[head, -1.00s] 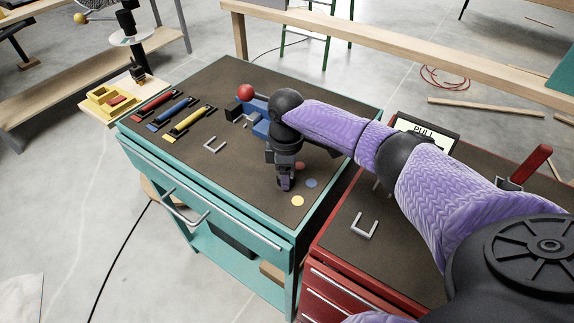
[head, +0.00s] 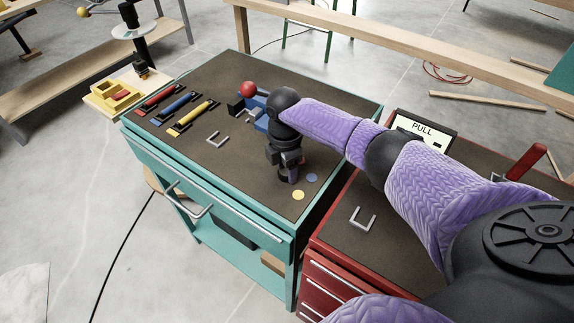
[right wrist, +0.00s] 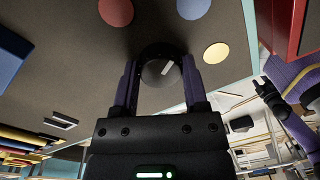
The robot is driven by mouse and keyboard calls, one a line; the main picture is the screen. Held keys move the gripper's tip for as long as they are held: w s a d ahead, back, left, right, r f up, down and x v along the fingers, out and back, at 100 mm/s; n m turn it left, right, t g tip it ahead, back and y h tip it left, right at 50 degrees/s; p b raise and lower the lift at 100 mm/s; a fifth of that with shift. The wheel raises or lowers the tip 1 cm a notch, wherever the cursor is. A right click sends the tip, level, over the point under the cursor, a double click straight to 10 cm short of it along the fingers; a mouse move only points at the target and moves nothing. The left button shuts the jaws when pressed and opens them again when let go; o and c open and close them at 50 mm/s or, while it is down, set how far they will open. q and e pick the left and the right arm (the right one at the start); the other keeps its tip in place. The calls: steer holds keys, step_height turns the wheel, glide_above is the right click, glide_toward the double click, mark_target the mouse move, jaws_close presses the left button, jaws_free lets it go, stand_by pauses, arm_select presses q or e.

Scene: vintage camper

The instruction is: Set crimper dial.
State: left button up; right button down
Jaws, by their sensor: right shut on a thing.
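The crimper dial (right wrist: 160,71) is a round black knob with a white pointer mark, in the middle of the right wrist view. My right gripper (head: 288,180) points down at the dark top of the teal cart. It also shows in the right wrist view (right wrist: 158,80), its two fingers shut on the dial's sides. The pointer aims between the blue dot (right wrist: 193,8) and the yellow dot (right wrist: 216,53). A red dot (right wrist: 116,11) lies on the other side. The gripper hides the dial in the head view.
Behind the gripper is a blue crimper (head: 262,122) with a red ball handle (head: 247,88). Red, blue and yellow tools (head: 193,117) lie at left, with a grey bracket (head: 217,139) nearer. A red cart (head: 345,240) with a PULL sign (head: 422,130) stands at right.

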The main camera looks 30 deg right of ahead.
stand_by(0.4)
steer(key=shift+c, duration=0.5)
jaws_free()
step_height(320, 180, up, 10)
steer(key=p, duration=0.3)
steer(key=shift+w, duration=0.3)
steer(key=shift+s+f, duration=0.1)
steer(key=shift+f, duration=0.05)
